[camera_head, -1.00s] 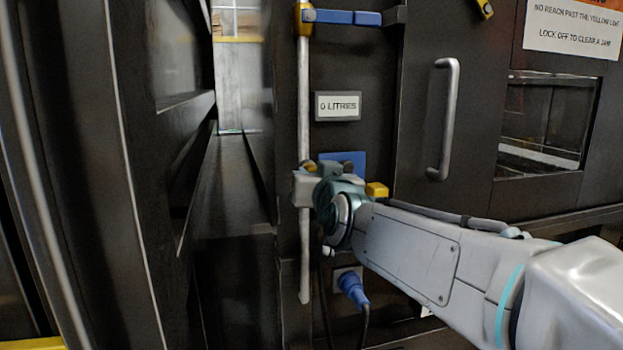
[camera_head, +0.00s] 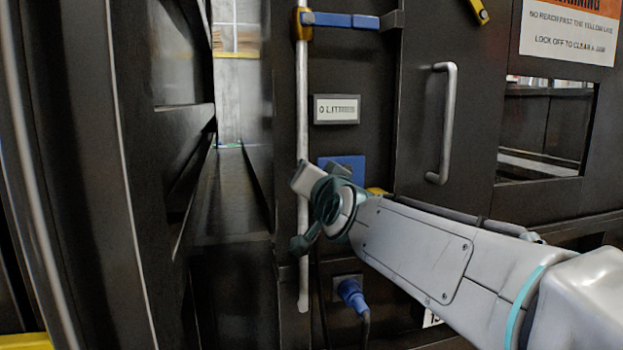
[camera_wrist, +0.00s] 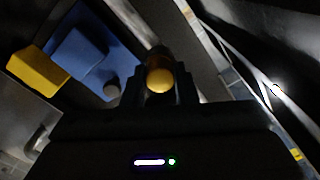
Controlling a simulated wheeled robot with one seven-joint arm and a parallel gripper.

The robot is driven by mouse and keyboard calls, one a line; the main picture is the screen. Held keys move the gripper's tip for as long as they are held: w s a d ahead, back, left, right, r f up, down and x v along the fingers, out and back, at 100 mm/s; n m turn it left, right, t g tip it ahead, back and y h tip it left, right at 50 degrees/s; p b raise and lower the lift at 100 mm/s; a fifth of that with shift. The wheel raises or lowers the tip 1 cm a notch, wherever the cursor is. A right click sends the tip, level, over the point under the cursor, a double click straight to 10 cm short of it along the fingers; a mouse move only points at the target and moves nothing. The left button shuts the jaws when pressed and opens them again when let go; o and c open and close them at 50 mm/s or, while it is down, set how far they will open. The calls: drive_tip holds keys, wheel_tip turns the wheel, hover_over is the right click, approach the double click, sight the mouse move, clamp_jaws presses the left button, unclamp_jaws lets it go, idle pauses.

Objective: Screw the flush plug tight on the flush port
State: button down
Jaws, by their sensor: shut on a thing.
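A round yellow-orange knob (camera_wrist: 159,80), which looks like the flush plug, sits between the fingers of my gripper (camera_wrist: 159,92) in the wrist view. The gripper is shut on it. A dark part shows just behind the knob; I cannot tell whether it is the flush port. In the head view my wrist hides the plug, the port and the fingertips, low on the dark panel below the litres display.
A blue plate (camera_wrist: 112,38) with a blue block and a yellow piece (camera_wrist: 38,70) lies beside the gripper. A vertical pipe (camera_head: 302,100) runs close by. A litres display (camera_head: 336,109), door handle (camera_head: 442,125) and blue connector (camera_head: 352,294) are around it.

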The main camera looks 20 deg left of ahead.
drive_tip(key=shift+m, duration=0.4)
drive_tip(key=c, duration=1.1)
unclamp_jaws()
drive_tip(key=shift+c, duration=0.2)
drive_tip(key=b+v, duration=0.3)
drive_tip(key=v, duration=0.4)
drive_tip(key=shift+b, duration=0.4)
drive_tip(key=shift+s, duration=0.1)
